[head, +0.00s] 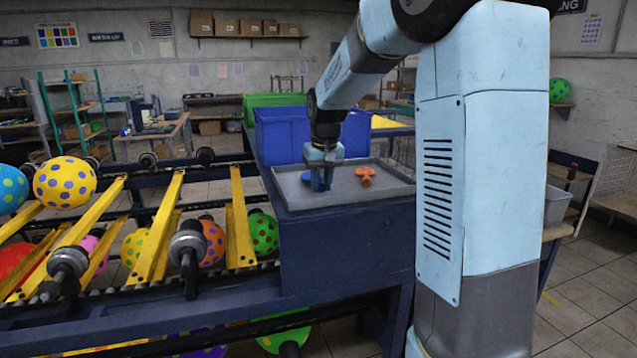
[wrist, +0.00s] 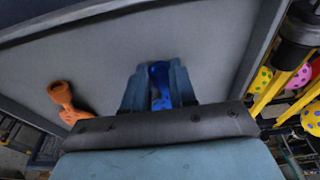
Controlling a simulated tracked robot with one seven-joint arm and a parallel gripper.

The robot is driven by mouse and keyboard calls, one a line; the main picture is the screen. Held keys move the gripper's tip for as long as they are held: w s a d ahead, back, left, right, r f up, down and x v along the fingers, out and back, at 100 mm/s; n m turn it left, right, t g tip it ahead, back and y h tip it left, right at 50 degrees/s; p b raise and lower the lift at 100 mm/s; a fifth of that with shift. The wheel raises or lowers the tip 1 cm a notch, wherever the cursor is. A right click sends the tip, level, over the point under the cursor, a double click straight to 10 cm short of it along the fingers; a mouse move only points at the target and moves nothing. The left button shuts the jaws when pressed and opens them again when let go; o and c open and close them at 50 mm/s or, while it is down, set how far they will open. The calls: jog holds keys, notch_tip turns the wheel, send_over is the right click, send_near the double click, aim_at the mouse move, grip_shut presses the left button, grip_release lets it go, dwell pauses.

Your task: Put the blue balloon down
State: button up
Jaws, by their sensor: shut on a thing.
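My gripper (head: 321,178) points down over the grey tray (head: 388,190) on the dark blue stand. It is shut on the small blue balloon (wrist: 160,82), which shows between the two fingers in the wrist view. An orange balloon (head: 366,176) lies on the tray to the right of my gripper. In the wrist view the orange balloon (wrist: 64,98) is to the left, apart from the fingers.
Blue bins (head: 282,135) stand right behind the tray. A rack with yellow rails (head: 168,225) and black rollers lies to the left, with a yellow spotted balloon (head: 65,183) and other inflated balloons on and under it. The tray floor between my gripper and the orange balloon is bare.

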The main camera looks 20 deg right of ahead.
jog(key=o, duration=0.9)
jog(key=shift+f, duration=0.1)
notch_tip(320, 180, up, 10)
jog(key=s, duration=0.2)
jog(key=s+r+t, duration=0.1)
jog(key=s+r, duration=0.2)
jog(key=s, duration=0.6)
jog(key=s+f, duration=0.2)
jog(key=s, duration=0.5)
jog(key=s+a+f+t, duration=0.1)
jog(key=s+f, duration=0.2)
jog(key=s, duration=0.4)
jog(key=s+f+t, duration=0.1)
jog(key=s+f, duration=0.2)
jog(key=s, duration=0.4)
jog(key=shift+a+f, duration=0.15)
